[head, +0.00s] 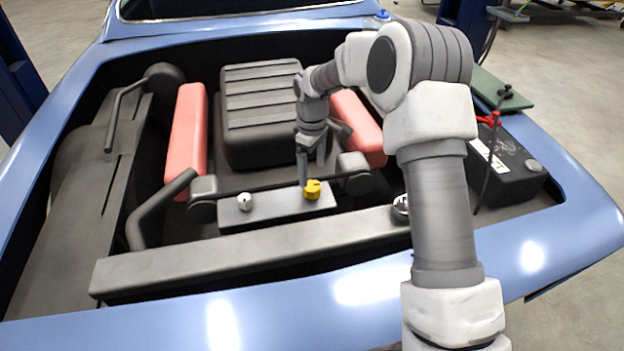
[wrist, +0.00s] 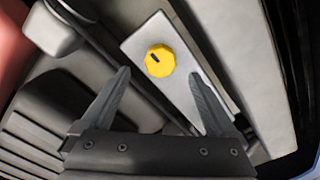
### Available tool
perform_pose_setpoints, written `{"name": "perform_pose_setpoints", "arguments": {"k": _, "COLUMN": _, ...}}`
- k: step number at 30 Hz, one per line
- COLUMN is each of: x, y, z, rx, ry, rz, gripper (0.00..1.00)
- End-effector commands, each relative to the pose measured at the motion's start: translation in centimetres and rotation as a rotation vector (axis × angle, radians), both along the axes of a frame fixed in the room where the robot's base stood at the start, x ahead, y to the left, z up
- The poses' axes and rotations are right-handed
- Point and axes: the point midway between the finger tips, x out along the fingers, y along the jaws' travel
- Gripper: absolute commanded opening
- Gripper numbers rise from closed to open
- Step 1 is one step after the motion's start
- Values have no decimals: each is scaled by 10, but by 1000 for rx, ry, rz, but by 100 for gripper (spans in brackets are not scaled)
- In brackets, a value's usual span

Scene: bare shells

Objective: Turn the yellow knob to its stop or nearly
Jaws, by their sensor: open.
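The yellow knob (head: 312,189) sits near the right end of a grey panel (head: 270,209) in the engine bay. In the wrist view the knob (wrist: 160,60) is faceted, with a dark mark left of its middle. My gripper (wrist: 160,78) is open and empty. Its two fingers are spread to either side, and the knob shows between and just beyond their tips. In the head view my gripper (head: 310,178) points down just behind the knob. I cannot tell whether a finger touches it.
A white knob (head: 244,201) is on the panel's left part. Red covers (head: 188,140) flank a ribbed black block (head: 262,110). A long grey crossbar (head: 250,250) runs in front of the panel. A black battery (head: 507,170) stands at the right.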

Motion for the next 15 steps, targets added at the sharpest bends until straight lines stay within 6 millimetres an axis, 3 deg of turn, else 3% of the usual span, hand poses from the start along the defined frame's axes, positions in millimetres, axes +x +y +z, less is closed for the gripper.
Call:
{"name": "perform_pose_setpoints", "arguments": {"k": 1, "x": 1, "y": 0, "z": 16, "rx": 1, "ry": -6, "rz": -1, "gripper": 94}}
{"name": "perform_pose_setpoints", "arguments": {"k": 6, "x": 1, "y": 0, "z": 58, "rx": 2, "ry": -6, "rz": 1, "gripper": 94}}
{"name": "perform_pose_setpoints", "arguments": {"k": 15, "x": 1, "y": 1, "z": 109, "rx": 1, "ry": -2, "rz": 1, "gripper": 94}}
